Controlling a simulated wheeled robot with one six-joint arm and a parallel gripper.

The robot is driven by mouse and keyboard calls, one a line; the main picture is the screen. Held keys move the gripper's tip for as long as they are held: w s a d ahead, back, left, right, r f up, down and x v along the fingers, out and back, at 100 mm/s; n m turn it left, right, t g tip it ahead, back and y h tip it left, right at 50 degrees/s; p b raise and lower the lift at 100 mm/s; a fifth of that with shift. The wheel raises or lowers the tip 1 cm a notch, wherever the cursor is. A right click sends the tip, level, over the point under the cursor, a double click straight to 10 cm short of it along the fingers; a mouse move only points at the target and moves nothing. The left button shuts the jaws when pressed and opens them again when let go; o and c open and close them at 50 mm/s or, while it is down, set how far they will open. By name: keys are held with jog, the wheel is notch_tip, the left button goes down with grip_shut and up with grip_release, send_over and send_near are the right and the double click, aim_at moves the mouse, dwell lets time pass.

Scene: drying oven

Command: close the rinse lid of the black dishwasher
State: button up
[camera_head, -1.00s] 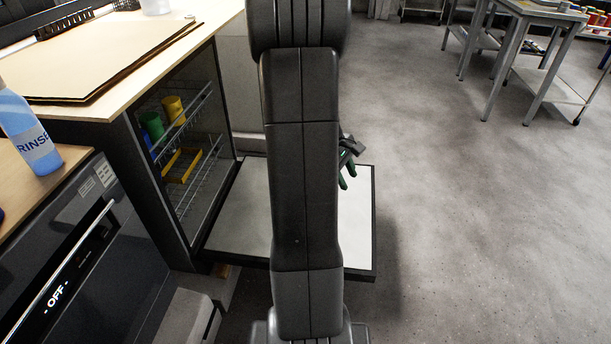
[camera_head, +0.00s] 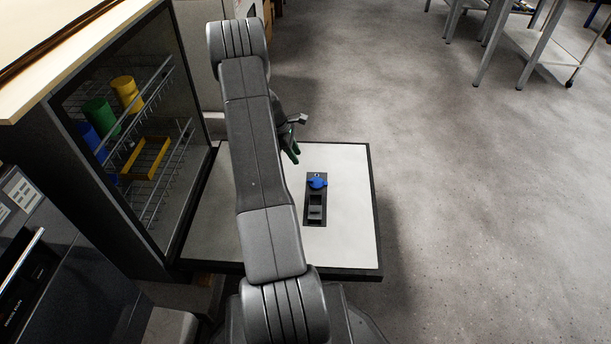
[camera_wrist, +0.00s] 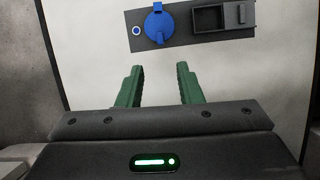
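The black dishwasher (camera_head: 108,168) stands with its pale inner door (camera_head: 345,240) folded down flat. A dark dispenser panel (camera_head: 315,214) is set in the door. It carries a round blue rinse lid (camera_head: 317,183) with a small tab, also in the wrist view (camera_wrist: 157,27). I cannot tell for certain how the lid is seated. Beside it is an open dark compartment (camera_wrist: 208,18). My gripper (camera_wrist: 158,78) has green fingers spread apart and empty, pointing at the lid but short of it. In the head view my gripper (camera_head: 294,150) is partly behind my arm.
Racks inside the dishwasher hold green (camera_head: 101,115), yellow (camera_head: 127,93) and blue cups and a yellow tray (camera_head: 146,158). A worktop overhangs it. Another dark appliance (camera_head: 40,270) stands at lower left. The floor (camera_head: 480,200) right of the door is clear; metal tables stand beyond.

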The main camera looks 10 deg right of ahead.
aim_at(310, 180)
jog(key=b+x, duration=0.3)
jog(key=x, duration=0.8)
jog(key=shift+s+d+f, duration=0.1)
jog(key=shift+d+f, duration=0.1)
jog(key=shift+f, duration=0.05)
jog(key=shift+c, duration=0.4)
grip_shut()
